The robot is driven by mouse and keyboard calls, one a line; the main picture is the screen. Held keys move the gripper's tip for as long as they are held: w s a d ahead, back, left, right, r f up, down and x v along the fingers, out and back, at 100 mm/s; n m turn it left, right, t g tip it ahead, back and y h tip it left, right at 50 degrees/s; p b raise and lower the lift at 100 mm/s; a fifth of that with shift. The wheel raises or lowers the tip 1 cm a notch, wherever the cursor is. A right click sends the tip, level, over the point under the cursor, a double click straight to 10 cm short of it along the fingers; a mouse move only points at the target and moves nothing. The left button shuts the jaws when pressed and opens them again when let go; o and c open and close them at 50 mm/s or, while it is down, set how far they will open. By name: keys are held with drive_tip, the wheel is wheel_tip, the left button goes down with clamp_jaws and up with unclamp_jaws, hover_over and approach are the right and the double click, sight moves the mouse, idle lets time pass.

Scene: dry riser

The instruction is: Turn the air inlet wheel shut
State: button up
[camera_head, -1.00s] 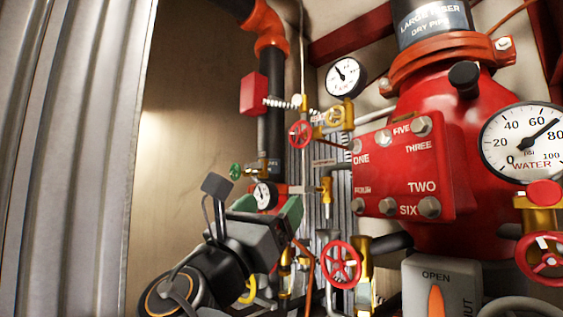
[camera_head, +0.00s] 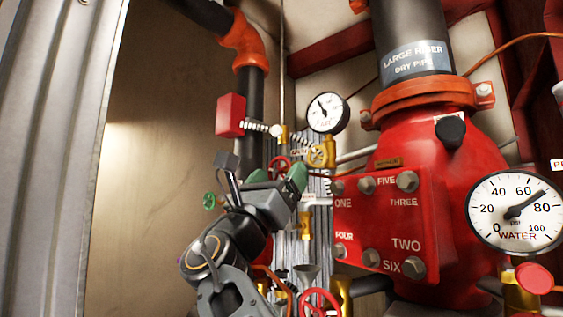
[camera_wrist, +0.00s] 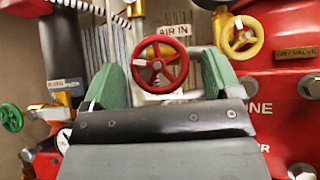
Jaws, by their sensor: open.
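The air inlet wheel (camera_wrist: 160,62) is a small red spoked handwheel below a white AIR IN label (camera_wrist: 174,31) in the wrist view. My gripper (camera_wrist: 162,82) is open, with one green finger on each side of the wheel in that picture. I cannot tell whether the fingers reach around the rim or stop short of it; no contact shows. In the head view my gripper (camera_head: 277,178) is just in front of the wheel (camera_head: 272,163), which is partly hidden behind the fingers.
A yellow wheel (camera_wrist: 238,37) sits close on the right, beside the red valve body (camera_head: 435,205) with its bolted plate. A green wheel (camera_wrist: 11,117) is at the left. A red box (camera_head: 231,115) with a spring is above. Another red wheel (camera_head: 319,301) is below.

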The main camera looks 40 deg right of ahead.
drive_tip(key=shift+x, duration=0.75)
drive_tip(key=shift+c, duration=0.5)
drive_tip(key=c, duration=0.8)
